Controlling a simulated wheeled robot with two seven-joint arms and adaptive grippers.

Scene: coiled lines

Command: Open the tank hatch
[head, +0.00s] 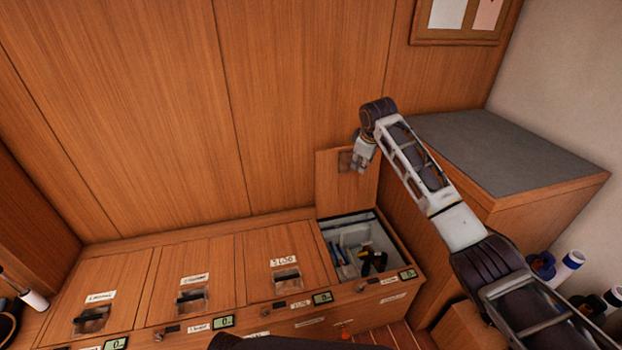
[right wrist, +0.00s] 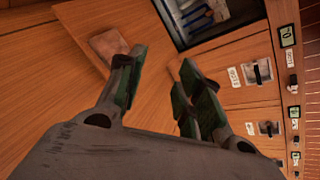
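The row of wooden lockers has one open compartment (head: 352,218) at its right end. Its wooden hatch (head: 336,192) stands raised, roughly upright, at the compartment's back edge. My right gripper (head: 358,160) is at the upper part of this hatch, by its recessed grip. In the right wrist view, the two fingers of the right gripper (right wrist: 158,76) are apart, with wood showing between them. The recess (right wrist: 108,44) lies close by the left finger; I cannot tell whether they touch. My left gripper is not in view.
Three shut hatches with labels and recessed grips lie left of the opening, such as the nearest one (head: 305,258). Tools (head: 372,262) lie inside the compartment. A grey-topped cabinet (head: 510,155) stands right. Small displays and latches line the front edge.

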